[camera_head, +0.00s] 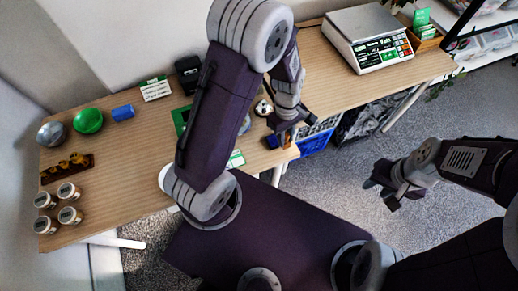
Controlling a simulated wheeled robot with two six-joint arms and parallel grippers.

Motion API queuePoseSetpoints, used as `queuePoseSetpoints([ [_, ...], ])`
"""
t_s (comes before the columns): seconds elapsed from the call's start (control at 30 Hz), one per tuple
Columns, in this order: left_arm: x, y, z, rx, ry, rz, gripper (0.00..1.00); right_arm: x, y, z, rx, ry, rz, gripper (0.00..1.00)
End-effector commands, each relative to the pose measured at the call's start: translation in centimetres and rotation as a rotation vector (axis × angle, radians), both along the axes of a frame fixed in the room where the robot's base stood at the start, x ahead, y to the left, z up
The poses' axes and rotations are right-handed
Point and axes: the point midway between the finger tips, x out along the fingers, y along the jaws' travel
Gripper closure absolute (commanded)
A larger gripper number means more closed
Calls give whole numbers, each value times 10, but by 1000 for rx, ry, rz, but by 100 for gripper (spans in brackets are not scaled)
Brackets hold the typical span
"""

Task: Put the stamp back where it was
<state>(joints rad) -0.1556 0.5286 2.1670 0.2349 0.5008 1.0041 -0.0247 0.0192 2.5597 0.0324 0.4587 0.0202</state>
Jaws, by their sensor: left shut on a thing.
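My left gripper (283,136) is at the right part of the wooden table, near its front edge. My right gripper (381,193) is over the grey floor on the right, away from the table. It looks open and empty.
A scale (367,38) stands at back right. My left arm hides the table's middle.

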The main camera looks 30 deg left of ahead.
Motion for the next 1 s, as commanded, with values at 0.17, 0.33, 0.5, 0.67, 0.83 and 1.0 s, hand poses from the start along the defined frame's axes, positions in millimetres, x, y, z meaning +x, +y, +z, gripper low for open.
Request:
queuePoseSetpoints([
  [0.17, -15, 50, -34, 0, 5, 12, 100, 0, 0, -11, 0, 0, 0, 64],
  [0.33, -24, 81, -52, 0, 2, 6, 100, 0, 0, -17, 0, 0, 0, 64],
  [0.5, -26, 88, -55, 0, 0, 1, 100, 0, 0, -17, 0, 0, 0, 64],
  [0.67, -26, 88, -72, -1, 3, 0, 100, 0, 0, -24, 0, 0, 0, 64],
  [0.83, -26, 88, -97, 0, 1, 1, 100, 0, 0, -33, 0, 0, 0, 64],
  [1.0, -25, 88, -95, 0, -1, 0, 100, 0, 0, -31, 0, 0, 0, 64],
])
